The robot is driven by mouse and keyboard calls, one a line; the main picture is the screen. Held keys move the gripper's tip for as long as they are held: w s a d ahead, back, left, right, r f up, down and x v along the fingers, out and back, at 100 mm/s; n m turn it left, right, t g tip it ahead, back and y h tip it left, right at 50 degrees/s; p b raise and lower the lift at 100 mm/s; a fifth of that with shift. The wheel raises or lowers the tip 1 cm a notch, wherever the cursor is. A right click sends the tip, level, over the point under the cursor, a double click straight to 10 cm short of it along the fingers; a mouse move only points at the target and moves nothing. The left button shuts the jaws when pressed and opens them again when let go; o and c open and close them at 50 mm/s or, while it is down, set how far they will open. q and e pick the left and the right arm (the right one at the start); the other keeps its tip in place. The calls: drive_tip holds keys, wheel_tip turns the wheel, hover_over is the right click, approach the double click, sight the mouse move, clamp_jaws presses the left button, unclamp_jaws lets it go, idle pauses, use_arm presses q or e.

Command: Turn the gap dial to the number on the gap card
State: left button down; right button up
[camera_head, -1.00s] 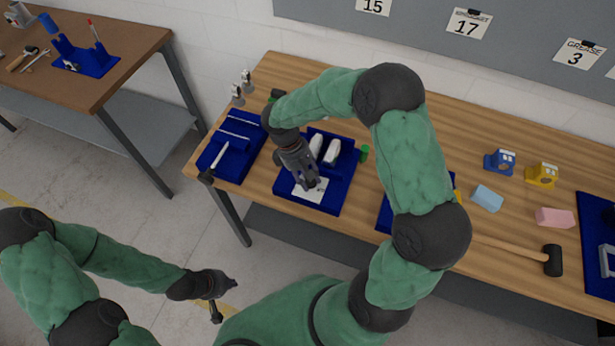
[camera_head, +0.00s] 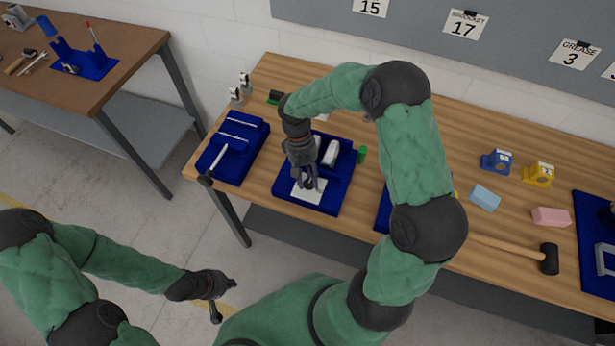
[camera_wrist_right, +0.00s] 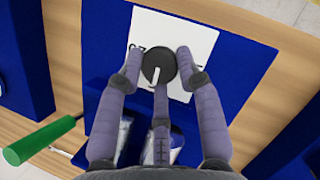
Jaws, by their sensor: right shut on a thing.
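The gap dial is a round black knob (camera_wrist_right: 159,66) with a white pointer line, on a white printed plate (camera_wrist_right: 146,30). My right gripper (camera_wrist_right: 159,72) is shut on the knob, its fingers around the rim. In the head view, my right gripper (camera_head: 308,183) is over the white plate (camera_head: 322,193) on a blue tray (camera_head: 335,205); its fingers largely hide the knob there. Most plate markings are covered or unreadable. Wall cards read 15 (camera_head: 371,8), 17 (camera_head: 466,25) and 3 (camera_head: 574,54); the 15 card's heading is cut off. My left gripper (camera_head: 222,299) hangs away from the bench.
Pale blocks (camera_head: 331,152) lie on the tray behind the gripper. A green-handled thing (camera_wrist_right: 40,139) is beside the tray. A blue rack (camera_head: 232,147) stands left.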

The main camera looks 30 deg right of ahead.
idle(0.4)
drive_tip(key=o, duration=1.2)
drive_tip(key=shift+s, duration=0.1)
drive_tip(key=shift+c, duration=0.2)
drive_tip(key=v, duration=1.2)
